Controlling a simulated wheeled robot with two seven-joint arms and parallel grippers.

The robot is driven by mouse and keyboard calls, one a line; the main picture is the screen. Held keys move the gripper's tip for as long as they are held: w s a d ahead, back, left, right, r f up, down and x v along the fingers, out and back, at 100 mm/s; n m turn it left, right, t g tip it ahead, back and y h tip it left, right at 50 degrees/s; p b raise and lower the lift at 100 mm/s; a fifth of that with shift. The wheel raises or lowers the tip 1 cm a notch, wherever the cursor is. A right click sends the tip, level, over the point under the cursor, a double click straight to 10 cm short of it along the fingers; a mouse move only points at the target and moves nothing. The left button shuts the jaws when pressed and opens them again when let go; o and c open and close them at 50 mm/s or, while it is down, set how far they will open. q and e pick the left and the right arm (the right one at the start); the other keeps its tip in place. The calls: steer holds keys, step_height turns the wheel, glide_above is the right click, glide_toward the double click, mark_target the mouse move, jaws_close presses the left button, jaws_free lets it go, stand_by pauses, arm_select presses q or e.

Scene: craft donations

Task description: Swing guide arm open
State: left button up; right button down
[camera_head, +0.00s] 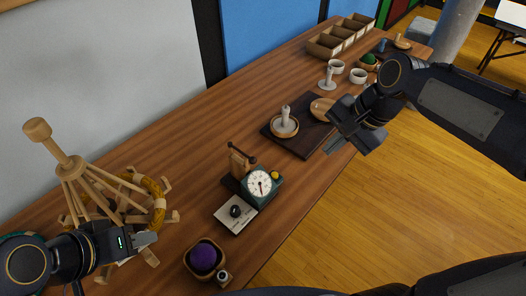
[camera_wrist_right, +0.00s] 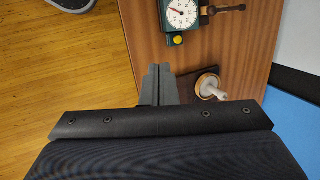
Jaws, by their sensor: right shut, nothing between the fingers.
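A yarn meter with a white dial in a dark green case (camera_head: 270,196) stands mid-table; it also shows at the top of the right wrist view (camera_wrist_right: 173,24). A dark rod with knobbed ends, which looks like the guide arm (camera_head: 243,155), sits by a wooden block at its back; it also shows in the right wrist view (camera_wrist_right: 227,9). My right gripper (camera_head: 338,146) is shut and empty, in the air near the table's front edge, right of the meter; its fingers also show in the right wrist view (camera_wrist_right: 159,70). My left gripper (camera_head: 152,239) is beside the wooden yarn swift; its opening is unclear.
The wooden swift (camera_head: 75,170) carries a mustard skein (camera_head: 158,196). A bowl with a purple ball (camera_head: 203,257) and a pale plate with a black knob (camera_head: 228,224) lie near the meter. A dark board (camera_head: 305,143) holds a wooden dish with a spindle. Cups and boxes stand farther back.

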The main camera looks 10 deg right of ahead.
mark_target(242, 152)
steer(key=w+a+f+m+g+h, duration=0.1)
steer(key=w+a+f+m, duration=0.2)
steer(key=w, duration=0.3)
steer(key=w+a+f+m+g, duration=0.2)
steer(key=w+a+f+m, duration=0.15)
steer(key=w, duration=0.25)
steer(key=a+f+p, duration=0.2)
steer(key=a+f, duration=0.5)
steer(key=f, duration=0.1)
steer(key=shift+s+f, duration=0.15)
steer(key=shift+s, duration=0.15)
steer(key=shift+a, duration=0.1)
steer(key=shift+s+a+m+t, duration=0.2)
steer(key=shift+s+m+t, duration=0.1)
steer(key=shift+s+m, duration=0.05)
